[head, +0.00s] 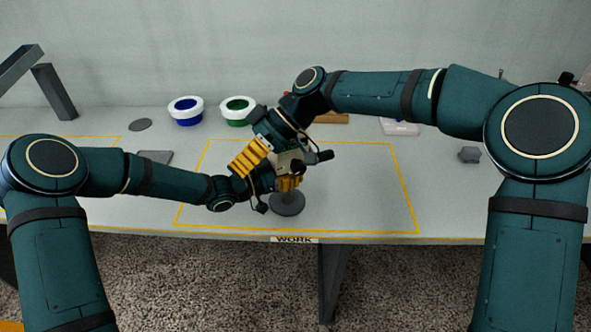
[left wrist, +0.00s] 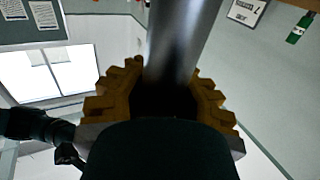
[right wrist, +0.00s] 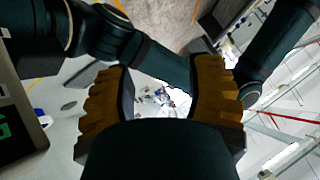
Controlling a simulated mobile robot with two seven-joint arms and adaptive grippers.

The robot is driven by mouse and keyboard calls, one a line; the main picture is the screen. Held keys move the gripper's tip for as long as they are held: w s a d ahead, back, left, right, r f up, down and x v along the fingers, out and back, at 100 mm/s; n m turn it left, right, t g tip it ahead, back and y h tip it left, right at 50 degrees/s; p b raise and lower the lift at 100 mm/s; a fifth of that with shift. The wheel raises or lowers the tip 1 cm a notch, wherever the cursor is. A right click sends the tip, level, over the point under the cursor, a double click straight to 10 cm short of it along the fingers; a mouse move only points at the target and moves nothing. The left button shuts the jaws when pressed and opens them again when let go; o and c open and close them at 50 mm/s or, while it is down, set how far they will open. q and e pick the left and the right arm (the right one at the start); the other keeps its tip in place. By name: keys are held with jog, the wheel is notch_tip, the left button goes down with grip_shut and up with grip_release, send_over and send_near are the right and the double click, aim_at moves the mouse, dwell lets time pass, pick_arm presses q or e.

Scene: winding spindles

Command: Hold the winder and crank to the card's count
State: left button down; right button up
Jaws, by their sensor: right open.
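The winder stands near the front of the work area, its round grey base (head: 287,207) on the table and its upper part mostly hidden by my grippers. My left gripper (head: 288,183) is at the winder just above the base. In the left wrist view its fingers close on both sides of a grey metal cylinder (left wrist: 178,45), the winder's post. My right gripper (head: 245,163) is open just above and left of it, yellow fingers apart. In the right wrist view nothing is between its fingers (right wrist: 158,85). I cannot clearly make out the crank or the card.
A blue spool (head: 186,112) and a green spool (head: 238,111) stand at the back. A dark disc (head: 140,125) lies left of them. A grey hexagonal piece (head: 469,155) lies at right. A panel with green marks (right wrist: 8,130) is close at left in the right wrist view.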

jog(key=s+d+f+m+t+h, duration=0.1)
jog(key=s+d+f+m, duration=0.25)
jog(key=f, duration=0.55)
jog(key=s+d+f+m+t+h, duration=0.1)
jog(key=s+d+f+m, duration=0.3)
jog(key=f, duration=0.6)
jog(key=s+d+f+m+t+h, duration=0.1)
jog(key=d+f+m+h, duration=0.1)
jog(key=d+f, duration=0.5)
jog(key=w+r+n+y, duration=0.1)
jog(key=w+r, duration=0.2)
jog(key=w+a+r+n+g+y, duration=0.1)
jog(key=w+r+y, duration=0.1)
jog(key=w+r, duration=0.1)
jog(key=w+r+n+g+y, duration=0.1)
jog(key=w+r+y, duration=0.1)
jog(key=w+r, duration=0.1)
jog(key=shift+a+r, duration=0.25)
jog(key=w+d+r+n+g+y, duration=0.2)
jog(key=w+d+r+y, duration=0.2)
jog(key=w+d, duration=0.1)
jog(key=n+y, duration=0.2)
jog(key=y, duration=0.5)
send_near(332, 155)
jog(key=x, duration=0.8)
jog(key=w+x, duration=0.1)
jog(key=x, duration=0.3)
jog(key=shift+a+f, duration=0.25)
jog(key=shift+f, duration=0.1)
